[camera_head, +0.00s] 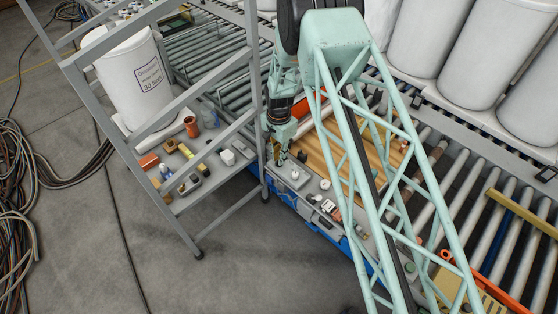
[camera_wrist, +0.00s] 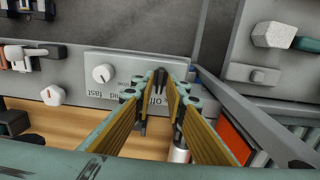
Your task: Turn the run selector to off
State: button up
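My gripper (camera_wrist: 161,82) reaches down to a light grey panel (camera_wrist: 128,62) in the wrist view. Its two fingers, with yellow-brown pads, stand apart at the tips. A dark upright part (camera_wrist: 159,78), perhaps the selector's handle, shows between the tips; I cannot tell whether they touch it. The words "off" and "fast" are printed on the panel near the fingers, partly hidden. A round white dial (camera_wrist: 103,73) sits to the left on the same panel. In the head view my gripper (camera_head: 279,158) is over the panel's left end, and the selector is too small to make out.
Another white knob (camera_wrist: 52,95) is at the left in the wrist view. A grey metal shelf (camera_head: 180,205) with small items stands left of my gripper. A wooden board (camera_head: 325,155) lies to the right.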

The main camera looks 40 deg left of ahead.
jog(key=shift+r+p, duration=0.55)
jog(key=shift+r, duration=1.6)
